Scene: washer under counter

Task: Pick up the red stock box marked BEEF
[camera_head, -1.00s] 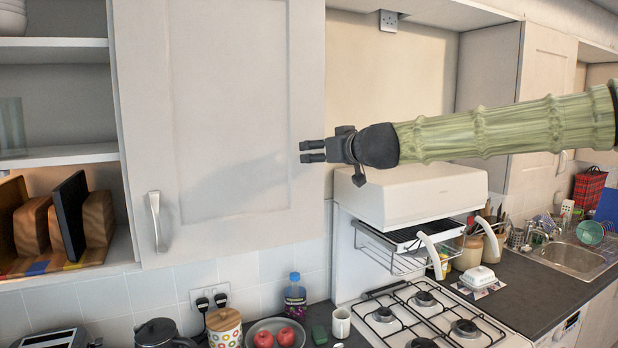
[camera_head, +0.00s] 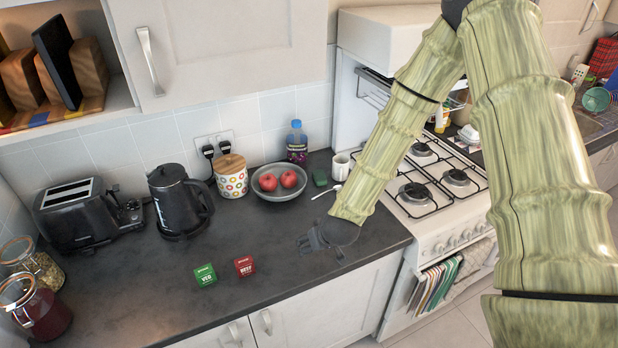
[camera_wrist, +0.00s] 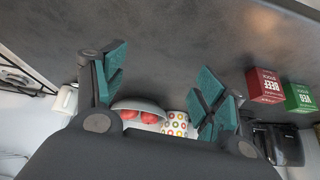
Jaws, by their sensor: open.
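The red stock box marked BEEF (camera_head: 245,266) stands on the dark worktop near its front edge, just right of a green box marked VEG (camera_head: 205,275). In the wrist view the red box (camera_wrist: 265,86) is at the right, outside my fingers, with the green box (camera_wrist: 299,97) beyond it. My gripper (camera_head: 312,241) is low over the worktop, to the right of the red box in the head view and apart from it. In the wrist view its fingers (camera_wrist: 160,95) are spread apart with nothing between the tips.
A bowl of red apples (camera_head: 279,183), a spotted jar (camera_head: 231,178), a kettle (camera_head: 178,203) and a toaster (camera_head: 88,217) stand along the back. Glass jars (camera_head: 35,300) are at the left. The hob (camera_head: 435,180) is to the right. Worktop around the boxes is clear.

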